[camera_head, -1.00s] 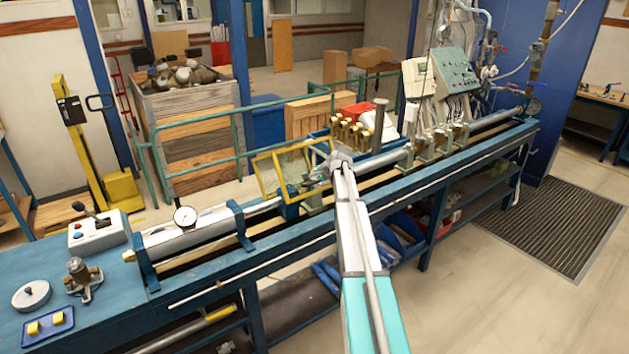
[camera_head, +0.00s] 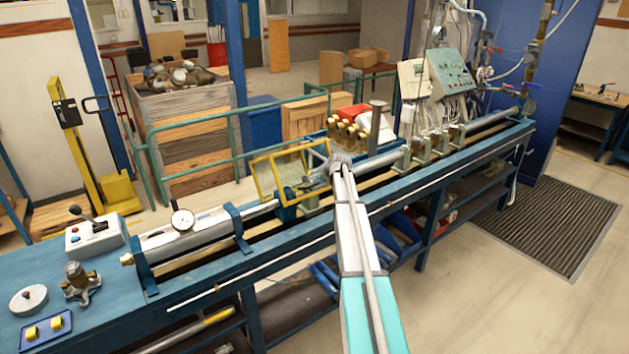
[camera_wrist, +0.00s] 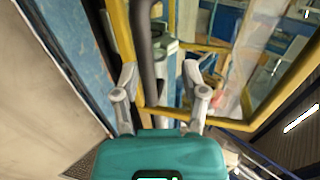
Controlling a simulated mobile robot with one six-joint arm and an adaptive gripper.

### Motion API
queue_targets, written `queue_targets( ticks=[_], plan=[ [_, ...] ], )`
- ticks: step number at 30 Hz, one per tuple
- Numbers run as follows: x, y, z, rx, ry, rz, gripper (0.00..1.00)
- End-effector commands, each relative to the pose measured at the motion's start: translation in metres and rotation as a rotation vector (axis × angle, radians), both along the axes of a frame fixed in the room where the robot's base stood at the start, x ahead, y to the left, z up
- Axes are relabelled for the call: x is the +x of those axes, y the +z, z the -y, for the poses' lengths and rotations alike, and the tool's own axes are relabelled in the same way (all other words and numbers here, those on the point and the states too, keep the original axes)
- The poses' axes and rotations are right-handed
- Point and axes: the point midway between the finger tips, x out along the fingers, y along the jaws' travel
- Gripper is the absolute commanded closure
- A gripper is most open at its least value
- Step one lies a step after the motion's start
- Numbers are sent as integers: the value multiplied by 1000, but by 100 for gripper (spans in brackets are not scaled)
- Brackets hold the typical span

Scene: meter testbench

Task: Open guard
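The guard (camera_head: 262,178) is a yellow frame with clear panels, over the middle of the long blue testbench. Its yellow frame (camera_wrist: 125,40) also crosses the wrist view, with a clear panel at the right. My gripper (camera_head: 318,160) is at the right part of the guard; its fingers are small and partly hidden there. In the wrist view my gripper (camera_wrist: 160,75) has its two fingers spread apart, with a dark bar (camera_wrist: 147,55) running between them. The bar looks like a handle of the guard. Gaps show between it and the fingers, and contact cannot be told.
The blue bench (camera_head: 215,278) carries a pipe with a pressure gauge (camera_head: 182,220) left of the guard. A green railing (camera_head: 195,127) runs behind. The floor at front right is clear.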

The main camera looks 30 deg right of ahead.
Motion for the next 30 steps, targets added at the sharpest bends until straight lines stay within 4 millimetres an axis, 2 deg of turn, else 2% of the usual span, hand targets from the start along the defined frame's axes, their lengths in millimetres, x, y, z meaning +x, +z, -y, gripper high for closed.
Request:
queue_targets(
  ticks=[30],
  plan=[
    [-38,35,4,1,-1,0,45]
  ],
)
